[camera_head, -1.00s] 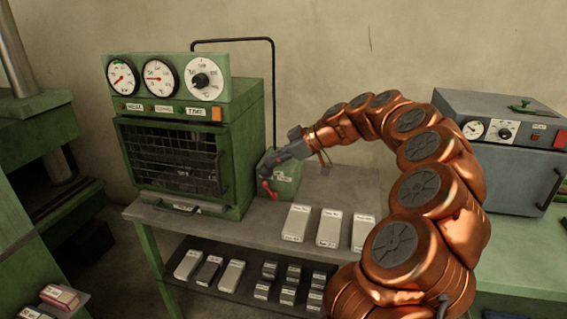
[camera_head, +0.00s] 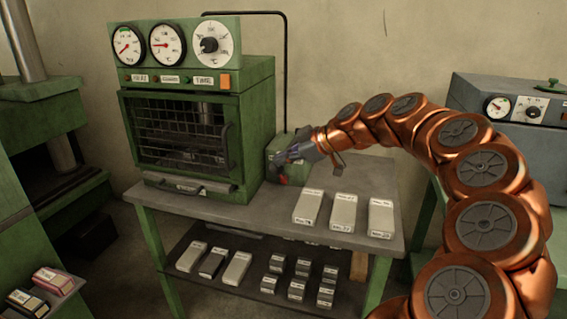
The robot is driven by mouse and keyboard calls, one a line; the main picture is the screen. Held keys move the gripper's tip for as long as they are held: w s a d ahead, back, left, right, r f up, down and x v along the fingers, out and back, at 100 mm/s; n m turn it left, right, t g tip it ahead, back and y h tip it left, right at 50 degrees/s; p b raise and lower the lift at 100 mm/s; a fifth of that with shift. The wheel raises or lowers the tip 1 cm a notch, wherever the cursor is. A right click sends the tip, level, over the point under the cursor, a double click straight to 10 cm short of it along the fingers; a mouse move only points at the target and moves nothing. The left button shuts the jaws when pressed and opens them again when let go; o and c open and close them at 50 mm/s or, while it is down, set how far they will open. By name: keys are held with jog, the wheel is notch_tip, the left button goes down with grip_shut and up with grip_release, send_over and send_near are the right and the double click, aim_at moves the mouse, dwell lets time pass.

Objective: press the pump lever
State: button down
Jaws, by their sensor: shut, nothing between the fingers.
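The pump is a small green box (camera_head: 273,147) on the grey table, just right of the green oven. Its lever ends in a red tip (camera_head: 282,180) low at the front of the box; the rest of the lever is mostly hidden. My gripper (camera_head: 279,158) is shut and empty, at the front of the pump box and just above the red tip. I cannot tell whether the fingers touch the lever. My copper arm arches in from the right and hides part of the box.
The green oven (camera_head: 258,115) with gauges and a barred door stands left of the pump. Pale blocks (camera_head: 343,212) lie on the table (camera_head: 225,212) in front; more blocks sit on the shelf below. A grey machine (camera_head: 476,92) stands at the right.

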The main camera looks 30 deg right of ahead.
aim_at(278, 172)
jog(key=shift+s+a+f+b, duration=0.1)
jog(key=shift+s+f+b, duration=0.05)
jog(key=shift+f+b, duration=0.6)
jog(key=shift+s+a+f+b, duration=0.1)
jog(key=shift+s+f+b, duration=0.05)
jog(key=shift+f+b, duration=0.6)
jog(key=shift+a+n, duration=0.1)
jog(key=shift+n, duration=0.2)
jog(key=shift+r, duration=0.4)
jog(key=a+r+v, duration=0.1)
jog(key=r+v, duration=0.1)
jog(key=v, duration=1.1)
jog(key=shift+w, duration=0.25)
jog(key=shift+a+r+t, duration=0.1)
jog(key=shift+r+t, duration=0.05)
jog(key=shift+t, duration=0.15)
